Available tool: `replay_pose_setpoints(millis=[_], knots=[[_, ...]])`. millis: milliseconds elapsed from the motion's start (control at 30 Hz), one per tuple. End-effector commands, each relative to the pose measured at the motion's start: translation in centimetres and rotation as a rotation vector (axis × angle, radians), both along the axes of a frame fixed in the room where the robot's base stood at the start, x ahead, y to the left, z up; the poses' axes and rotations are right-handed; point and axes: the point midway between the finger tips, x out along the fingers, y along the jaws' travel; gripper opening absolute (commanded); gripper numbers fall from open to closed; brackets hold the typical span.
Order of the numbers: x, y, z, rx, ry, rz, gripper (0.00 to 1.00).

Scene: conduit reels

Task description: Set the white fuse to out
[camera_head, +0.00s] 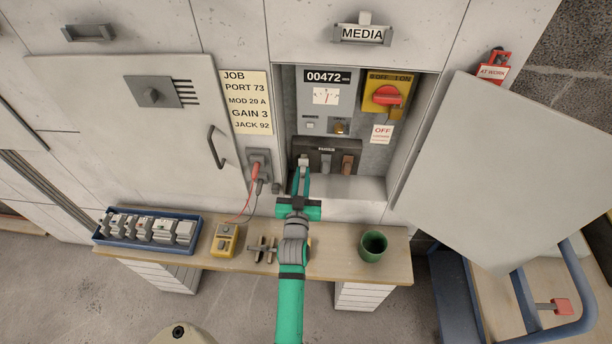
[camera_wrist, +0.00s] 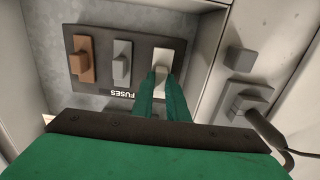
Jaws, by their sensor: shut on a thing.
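The white fuse (camera_wrist: 162,64) is the leftmost of three fuses in the head view, and it shows there too (camera_head: 304,159). My gripper (camera_head: 303,173) has its green fingers shut on the white fuse, which sits at the dark fuse panel (camera_head: 327,145). In the wrist view my gripper (camera_wrist: 164,90) covers the lower part of the fuse. I cannot tell how deep the fuse sits. A grey fuse (camera_wrist: 122,62) and a brown fuse (camera_wrist: 82,60) stand beside it in the panel.
The cabinet door (camera_head: 505,170) stands open at right. Above the fuses are a meter (camera_head: 326,96) and a red-yellow switch (camera_head: 387,95). A plug with a cable (camera_head: 259,165) is left of the opening. The bench (camera_head: 336,262) bears a blue tray (camera_head: 148,244), yellow device (camera_head: 224,240) and green cup (camera_head: 373,246).

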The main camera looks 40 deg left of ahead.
Motion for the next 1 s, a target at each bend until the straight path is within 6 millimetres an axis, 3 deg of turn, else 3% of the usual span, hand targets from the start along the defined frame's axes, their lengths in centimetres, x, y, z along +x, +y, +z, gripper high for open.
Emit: replay_pose_setpoints(millis=[33,100,533,1000], knots=[[0.0,0.0,-0.1,-0.001,0.002,-0.001,0.16],[0.0,0.0,-0.1,-0.001,0.002,-0.001,0.33],[-0.5,-0.4,-0.1,0.0,0.001,0.0,0.33],[-6.5,-4.7,-0.1,0.0,0.003,0.001,0.33]])
